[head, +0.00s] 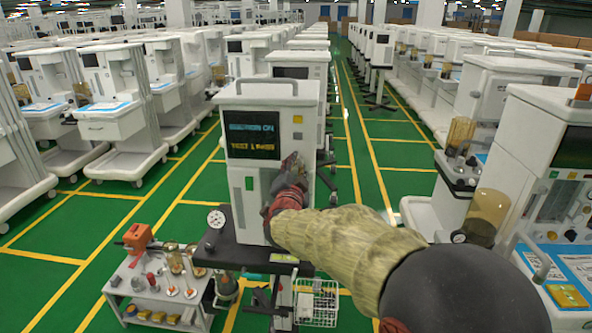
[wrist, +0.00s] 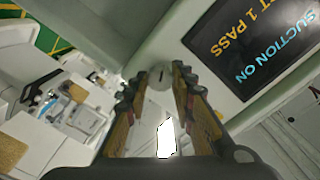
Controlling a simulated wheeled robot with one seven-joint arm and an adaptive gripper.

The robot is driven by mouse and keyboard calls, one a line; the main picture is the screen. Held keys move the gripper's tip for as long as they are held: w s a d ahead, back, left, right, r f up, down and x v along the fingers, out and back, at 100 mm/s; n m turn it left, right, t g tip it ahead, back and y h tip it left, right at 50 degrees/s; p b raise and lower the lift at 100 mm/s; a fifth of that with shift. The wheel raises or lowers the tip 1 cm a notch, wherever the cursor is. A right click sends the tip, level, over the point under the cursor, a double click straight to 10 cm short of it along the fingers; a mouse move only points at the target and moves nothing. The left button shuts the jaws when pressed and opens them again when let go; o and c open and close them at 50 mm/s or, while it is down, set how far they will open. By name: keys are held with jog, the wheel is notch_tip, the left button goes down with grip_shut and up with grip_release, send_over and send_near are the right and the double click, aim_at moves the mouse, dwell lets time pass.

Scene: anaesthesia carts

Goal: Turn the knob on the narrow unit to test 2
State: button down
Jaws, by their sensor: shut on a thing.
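The narrow unit (head: 268,95) is a tall white cabinet in the middle of the head view. Its dark screen (head: 252,134) shows a blue line and a yellow line. In the wrist view the screen (wrist: 245,45) reads "SUCTION ON" and "T 1 PASS", with its edge cut off. A pale round knob (wrist: 160,75) with a dark mark sits between the fingertips. My gripper (wrist: 158,84) is shut on this knob, one finger on each side. In the head view my gripper (head: 290,176) is at the unit's front, right of and below the screen, and hides the knob.
A dark shelf (head: 232,254) with a round gauge (head: 217,219) juts out below the unit's front. A small grey cart (head: 150,285) with tools stands at lower left, and a wire basket (head: 316,303) hangs at lower right. Rows of white carts line both sides of green aisles.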

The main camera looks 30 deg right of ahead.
dwell(0.3)
jog(key=c, duration=1.6)
grip_release()
jog(key=shift+o, duration=0.5)
jog(key=v, duration=1.2)
jog(key=shift+f, duration=0.1)
